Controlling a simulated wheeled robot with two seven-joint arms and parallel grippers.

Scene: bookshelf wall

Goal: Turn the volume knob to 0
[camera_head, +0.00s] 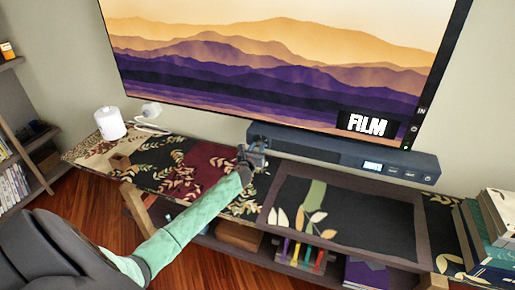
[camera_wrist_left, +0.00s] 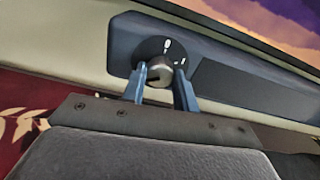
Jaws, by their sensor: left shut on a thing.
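In the head view my left gripper (camera_head: 252,152) reaches the left end of the soundbar (camera_head: 320,147) and hides the knob there. A small lit display (camera_head: 373,166) shows on the soundbar's right part; its reading is too small to tell. My right gripper is not in view.
A large screen (camera_head: 280,60) stands right behind the soundbar. Books (camera_head: 490,235) stand at the right. Shelves (camera_head: 20,150) stand at far left.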

